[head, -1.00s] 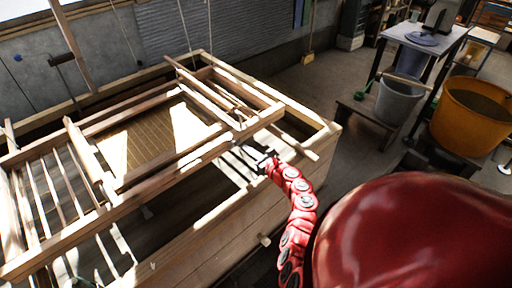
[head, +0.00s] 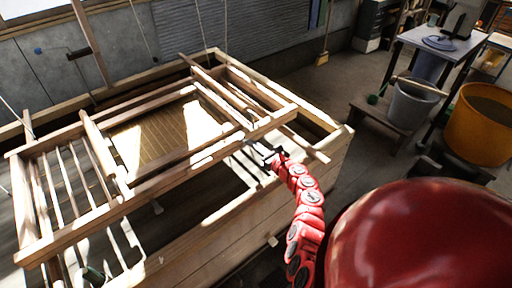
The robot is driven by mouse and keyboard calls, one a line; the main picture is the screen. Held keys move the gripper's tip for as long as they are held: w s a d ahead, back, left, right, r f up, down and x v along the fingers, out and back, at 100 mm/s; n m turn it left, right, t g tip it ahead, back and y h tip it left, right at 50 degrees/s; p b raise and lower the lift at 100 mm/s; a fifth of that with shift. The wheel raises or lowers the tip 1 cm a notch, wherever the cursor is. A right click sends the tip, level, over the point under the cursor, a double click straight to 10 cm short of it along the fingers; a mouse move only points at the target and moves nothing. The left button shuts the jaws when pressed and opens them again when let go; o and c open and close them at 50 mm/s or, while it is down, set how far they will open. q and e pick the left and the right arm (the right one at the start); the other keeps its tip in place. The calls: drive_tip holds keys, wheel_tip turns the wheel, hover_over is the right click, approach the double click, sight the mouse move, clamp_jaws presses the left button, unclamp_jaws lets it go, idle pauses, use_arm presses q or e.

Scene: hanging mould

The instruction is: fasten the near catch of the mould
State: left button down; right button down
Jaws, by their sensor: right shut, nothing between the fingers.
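The mould is a wooden frame (head: 172,178) with a tan, ribbed screen (head: 160,136), lying over a big wooden vat (head: 215,240). Bright sun patches fall on the screen. My right gripper (head: 274,155) is small and dark at the end of my red arm. It is shut and empty, just off the near right part of the mould, over pale slats at the vat's right end. I cannot tell whether it touches anything. The near catch is too small to make out.
Wooden bars (head: 92,150) cross the mould's left part, and cords hang behind it. At the right stand a grey bucket (head: 412,104) on a low bench, an orange tub (head: 480,125) and a table (head: 432,42). Grey floor is clear between vat and bench.

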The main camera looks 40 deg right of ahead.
drive_tip(key=shift+w+a+r+p, duration=0.1)
drive_tip(key=shift+w+r, duration=0.35)
drive_tip(key=shift+w, duration=0.25)
drive_tip(key=shift+w+r+p, duration=0.15)
drive_tip(key=shift+w+r, duration=0.35)
drive_tip(key=shift+w, duration=0.2)
drive_tip(key=shift+w+a+r+p, duration=0.1)
drive_tip(key=shift+w+r, duration=0.35)
drive_tip(key=shift+w, duration=0.25)
drive_tip(key=shift+r, duration=0.1)
